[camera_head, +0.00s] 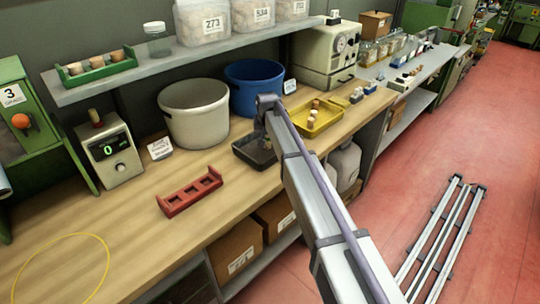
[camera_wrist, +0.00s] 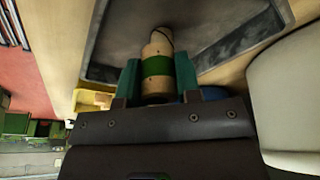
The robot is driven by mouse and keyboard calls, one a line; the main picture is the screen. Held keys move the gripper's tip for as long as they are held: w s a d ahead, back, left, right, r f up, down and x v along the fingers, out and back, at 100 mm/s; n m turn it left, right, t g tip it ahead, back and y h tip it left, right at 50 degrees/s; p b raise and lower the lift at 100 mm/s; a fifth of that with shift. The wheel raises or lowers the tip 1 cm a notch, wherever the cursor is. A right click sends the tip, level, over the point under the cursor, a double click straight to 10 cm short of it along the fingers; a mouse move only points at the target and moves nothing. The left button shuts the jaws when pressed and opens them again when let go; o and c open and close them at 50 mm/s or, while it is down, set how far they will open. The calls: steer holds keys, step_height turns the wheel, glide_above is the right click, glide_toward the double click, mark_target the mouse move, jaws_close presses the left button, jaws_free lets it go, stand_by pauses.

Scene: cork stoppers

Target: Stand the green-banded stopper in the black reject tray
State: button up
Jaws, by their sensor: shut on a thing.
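The green-banded stopper (camera_wrist: 157,50) is a tan cork with a wide green band, seen in the wrist view. My gripper (camera_wrist: 158,72) is shut on it, with one teal finger on each side of the band. The stopper's far end points at the floor of the black reject tray (camera_wrist: 215,30); I cannot tell whether it touches. In the head view the black tray (camera_head: 240,150) sits on the wooden bench, partly covered by my arm.
A yellow tray (camera_head: 328,122) with several stoppers lies right of the black tray. A blue bin (camera_head: 253,84) and a cream bin (camera_head: 194,115) stand behind. A red rack (camera_head: 175,205) with empty-looking holes lies to the left. The bench front left is mostly clear.

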mark_target(268, 153)
step_height(268, 153, down, 6)
steer(key=b, duration=0.4)
steer(key=shift+f, duration=0.2)
steer(key=shift+r, duration=0.3)
steer(key=shift+f, duration=0.25)
steer(key=o, duration=0.9)
steer(key=p+v, duration=1.2)
steer(key=v, duration=0.1)
steer(key=s+d+g, duration=0.1)
steer(key=s+d, duration=0.7)
steer(key=s, duration=0.4)
steer(key=s+d+g, duration=0.1)
steer(key=s+d, duration=0.8)
steer(key=s, duration=0.3)
steer(key=s+d+f+m+g, duration=0.1)
steer(key=s+d, duration=0.8)
steer(key=s, duration=0.2)
steer(key=shift+s, duration=0.4)
steer(key=shift+f, duration=0.1)
